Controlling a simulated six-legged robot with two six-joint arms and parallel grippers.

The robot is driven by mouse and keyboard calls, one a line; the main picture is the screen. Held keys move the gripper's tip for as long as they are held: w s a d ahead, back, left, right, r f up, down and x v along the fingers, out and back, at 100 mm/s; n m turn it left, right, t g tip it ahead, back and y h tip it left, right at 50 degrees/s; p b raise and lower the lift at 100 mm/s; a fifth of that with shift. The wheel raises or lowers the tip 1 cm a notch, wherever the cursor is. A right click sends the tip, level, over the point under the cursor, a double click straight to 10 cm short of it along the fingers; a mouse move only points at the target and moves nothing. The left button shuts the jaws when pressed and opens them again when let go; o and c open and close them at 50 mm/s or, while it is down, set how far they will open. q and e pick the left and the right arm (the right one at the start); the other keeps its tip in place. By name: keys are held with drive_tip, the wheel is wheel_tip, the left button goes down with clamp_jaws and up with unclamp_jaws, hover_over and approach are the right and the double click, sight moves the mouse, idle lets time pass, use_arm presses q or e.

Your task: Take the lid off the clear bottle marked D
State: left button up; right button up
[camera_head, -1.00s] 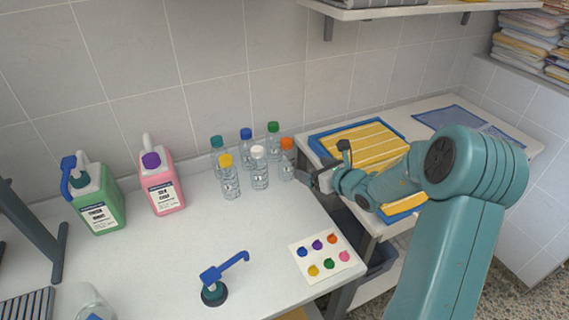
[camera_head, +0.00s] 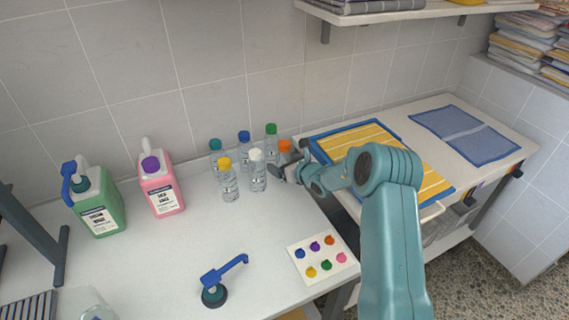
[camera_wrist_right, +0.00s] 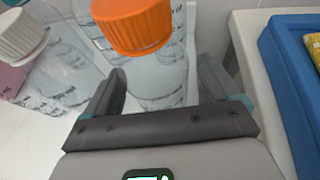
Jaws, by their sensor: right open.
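Several clear bottles with coloured lids stand upright on the white worktop: teal (camera_head: 215,144), blue (camera_head: 244,137), green (camera_head: 271,129), yellow (camera_head: 225,164), white (camera_head: 256,154) and orange (camera_head: 284,146). I cannot read their letters, so I cannot tell which is D. My right gripper (camera_head: 281,171) is open, low at the orange-lidded bottle. In the right wrist view my right gripper's (camera_wrist_right: 160,85) fingers are on either side of that bottle (camera_wrist_right: 158,75), its orange lid (camera_wrist_right: 132,22) nearest the camera; contact is unclear. My left gripper is not in view.
A green jug (camera_head: 103,213) and a pink jug (camera_head: 162,193) stand at the left. A blue-handled pump (camera_head: 213,291) and a card with coloured dots (camera_head: 312,274) are nearer. A blue tray with yellow towels (camera_head: 330,134) lies right of the bottles.

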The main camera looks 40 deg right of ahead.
sight(282, 141)
drive_tip(key=shift+r, duration=0.1)
drive_tip(key=c, duration=1)
drive_tip(key=shift+c, duration=0.2)
wheel_tip(282, 141, up, 9)
drive_tip(key=shift+f, duration=0.15)
wheel_tip(282, 141, up, 11)
drive_tip(key=p, duration=0.3)
